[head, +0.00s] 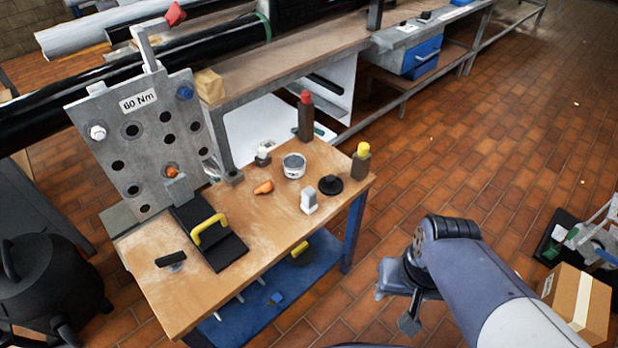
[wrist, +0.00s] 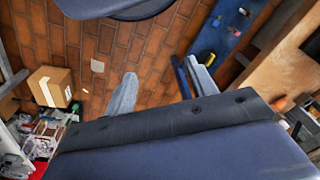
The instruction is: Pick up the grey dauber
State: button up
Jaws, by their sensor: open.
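A small pale grey block with a darker grey top (head: 309,201) stands upright near the front edge of the wooden table; it looks most like the grey dauber, though I cannot be sure. A smaller white-topped item on a dark base (head: 263,155) stands further back. My gripper (head: 396,308) hangs over the floor to the right of the table, well apart from both items. In the wrist view its two fingers (wrist: 160,88) are spread, with only brick floor between them. Neither item can be made out in the wrist view.
The wooden table (head: 225,290) also holds a round tin (head: 294,166), a black disc (head: 331,185), a yellow-capped bottle (head: 361,162), a red-capped bottle (head: 305,118) and an orange piece (head: 264,187). A flange plate (head: 145,140) stands at left. Cardboard box (head: 575,300) lies right.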

aim_at(309, 205)
jog(key=u, duration=1.85)
jog(key=z, duration=1.2)
jog(key=i+j+u, duration=0.2)
jog(key=i, duration=0.3)
